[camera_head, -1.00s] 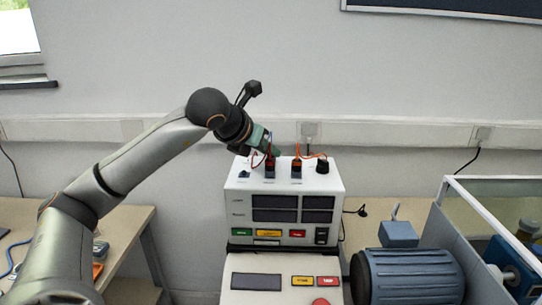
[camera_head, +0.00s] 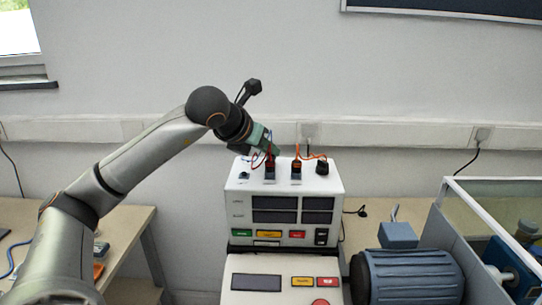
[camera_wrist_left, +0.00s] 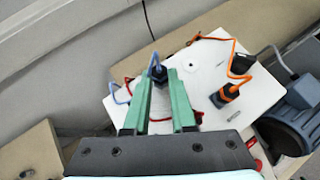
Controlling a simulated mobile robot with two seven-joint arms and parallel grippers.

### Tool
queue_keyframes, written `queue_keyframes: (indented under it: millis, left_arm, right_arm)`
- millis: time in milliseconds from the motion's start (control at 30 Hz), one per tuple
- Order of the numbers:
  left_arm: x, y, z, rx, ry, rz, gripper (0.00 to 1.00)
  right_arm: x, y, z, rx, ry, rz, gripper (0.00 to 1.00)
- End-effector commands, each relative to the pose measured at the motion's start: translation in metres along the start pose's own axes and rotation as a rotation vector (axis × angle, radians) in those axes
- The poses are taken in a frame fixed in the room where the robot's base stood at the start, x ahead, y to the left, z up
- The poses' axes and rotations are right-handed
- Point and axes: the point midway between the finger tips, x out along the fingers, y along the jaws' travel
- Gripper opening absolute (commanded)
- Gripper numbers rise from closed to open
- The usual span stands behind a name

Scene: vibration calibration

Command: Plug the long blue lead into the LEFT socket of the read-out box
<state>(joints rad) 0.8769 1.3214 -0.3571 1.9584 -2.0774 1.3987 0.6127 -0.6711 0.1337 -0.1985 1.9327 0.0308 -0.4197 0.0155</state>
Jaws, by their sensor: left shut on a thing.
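The white read-out box (camera_head: 236,205) stands in the middle, with an orange plug (camera_head: 296,170) and a red-lead plug (camera_head: 270,170) upright on its top. My left gripper (camera_head: 270,149) is above the left part of the box top, at the red-lead plug. In the left wrist view, its green fingers (camera_wrist_left: 160,82) are shut on the dark plug (camera_wrist_left: 157,72) of the blue lead (camera_wrist_left: 120,97). The lead loops left. A bare round spot (camera_wrist_left: 190,66) shows to the right of this plug. The plug's lower end is hidden, so I cannot tell whether it is seated. My right gripper is out of view.
Orange and red leads loop close to my fingers. A blue motor (camera_head: 410,277) and a clear-walled enclosure (camera_head: 462,215) stand to the right. A wooden table (camera_head: 125,228) is at left. The wall is behind.

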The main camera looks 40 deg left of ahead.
Motion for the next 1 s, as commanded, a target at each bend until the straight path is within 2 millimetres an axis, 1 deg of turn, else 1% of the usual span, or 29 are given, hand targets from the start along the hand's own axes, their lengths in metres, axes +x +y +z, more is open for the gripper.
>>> queue_keyframes:
  millis: [333, 800, 1000]
  left_arm:
    - [-0.002, 0.000, 0.002, 0.000, 0.000, 0.000, 0.00]
    - [-0.019, 0.000, 0.025, 0.000, 0.000, -0.001, 0.00]
    - [-0.022, 0.000, 0.028, 0.000, 0.001, -0.001, 0.00]
  right_arm:
    - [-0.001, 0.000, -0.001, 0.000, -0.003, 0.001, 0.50]
    - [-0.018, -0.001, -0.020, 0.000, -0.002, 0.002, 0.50]
    - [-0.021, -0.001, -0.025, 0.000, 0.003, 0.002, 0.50]
